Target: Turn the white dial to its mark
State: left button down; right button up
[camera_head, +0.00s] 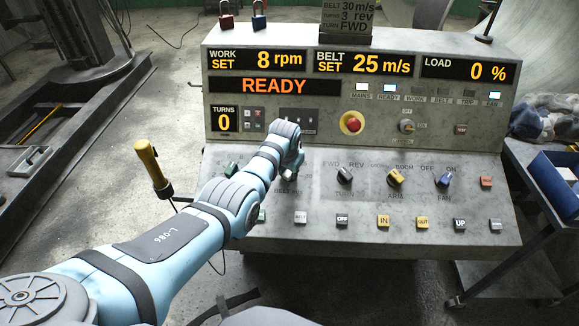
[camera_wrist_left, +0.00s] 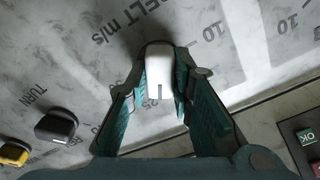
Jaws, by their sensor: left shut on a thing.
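The white dial (camera_wrist_left: 158,70) stands in the middle of the left wrist view, on the grey panel face with a "BELT m/s" scale around it. A dark line on the dial points down in that view, near a partly covered number that looks like 25. My left gripper (camera_wrist_left: 160,88) is shut on the dial, one teal-lined finger on each side. In the head view my left gripper (camera_head: 290,168) reaches the left part of the console, and it and the arm hide most of the dial. The belt display (camera_head: 362,65) reads 25 m/s. My right gripper is not in view.
A sign (camera_head: 347,18) on the console reads belt 30 m/s, turns 3 rev, FWD. A black knob (camera_head: 345,174), a yellow knob (camera_head: 395,178) and a red button (camera_head: 352,123) sit to the right. A yellow-handled tool (camera_head: 150,165) stands left of the console.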

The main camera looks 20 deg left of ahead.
pick_arm(q)
jog(key=m, duration=0.5)
jog(key=shift+m+p, duration=0.3)
jog(key=shift+p, duration=0.05)
jog(key=m, duration=0.5)
jog(key=shift+m, duration=0.4)
jog(key=c, duration=1.4)
grip_release()
jog(key=v, duration=1.2)
jog(key=shift+w+a+r, duration=0.1)
jog(key=shift+w+a, duration=0.1)
